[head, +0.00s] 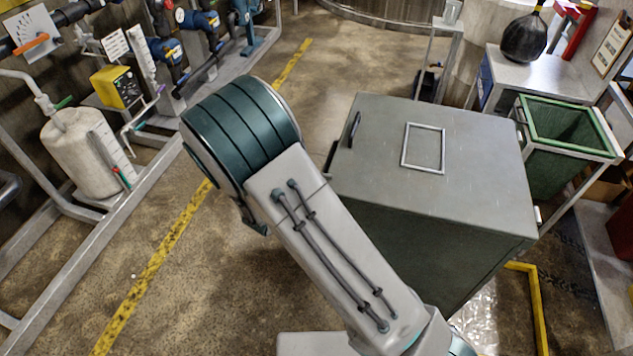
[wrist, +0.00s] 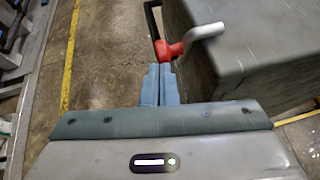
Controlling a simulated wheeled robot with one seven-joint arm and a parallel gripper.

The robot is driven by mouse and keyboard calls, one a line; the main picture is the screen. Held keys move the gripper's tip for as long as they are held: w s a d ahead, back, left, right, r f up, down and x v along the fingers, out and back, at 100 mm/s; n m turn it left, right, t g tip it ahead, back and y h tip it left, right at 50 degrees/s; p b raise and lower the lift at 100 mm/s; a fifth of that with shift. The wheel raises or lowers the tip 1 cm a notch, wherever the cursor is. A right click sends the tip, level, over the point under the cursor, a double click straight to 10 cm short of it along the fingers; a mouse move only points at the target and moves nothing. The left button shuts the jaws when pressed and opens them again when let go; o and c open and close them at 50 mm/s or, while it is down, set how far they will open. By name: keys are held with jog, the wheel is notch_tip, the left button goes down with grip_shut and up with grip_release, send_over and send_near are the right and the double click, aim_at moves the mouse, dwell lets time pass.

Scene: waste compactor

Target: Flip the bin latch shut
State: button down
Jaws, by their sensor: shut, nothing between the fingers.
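The bin is a large grey-green box with a flat lid (head: 460,150) in the head view; its side (wrist: 265,60) fills the upper right of the wrist view. The latch (wrist: 172,50), with a red hub and a bare metal lever pointing right toward the bin, shows at the top of the wrist view. My gripper (wrist: 159,68) is shut and empty. Its fingertips are just below the red hub in the picture; I cannot tell if they touch it. In the head view my arm hides the gripper and most of the latch side.
A black handle (head: 354,130) stands on the lid. A green open bin (head: 562,175) in a frame stands right of the box. Pipes and a white tank (head: 85,150) line the left. Floor between the yellow line (head: 160,255) and the box is clear apart from my arm.

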jog(key=shift+w+d+r+g+b, duration=0.3)
jog(key=shift+w+r, duration=0.2)
jog(key=shift+w, duration=0.1)
jog(key=shift+w+d+r+g+b, duration=0.2)
jog(key=shift+w+r+g, duration=0.1)
jog(key=shift+w+r, duration=0.25)
jog(key=shift+w, duration=0.1)
jog(key=w+r+v, duration=0.1)
jog(key=v, duration=1.2)
jog(key=shift+d+r+b, duration=0.2)
jog(key=shift+b, duration=0.15)
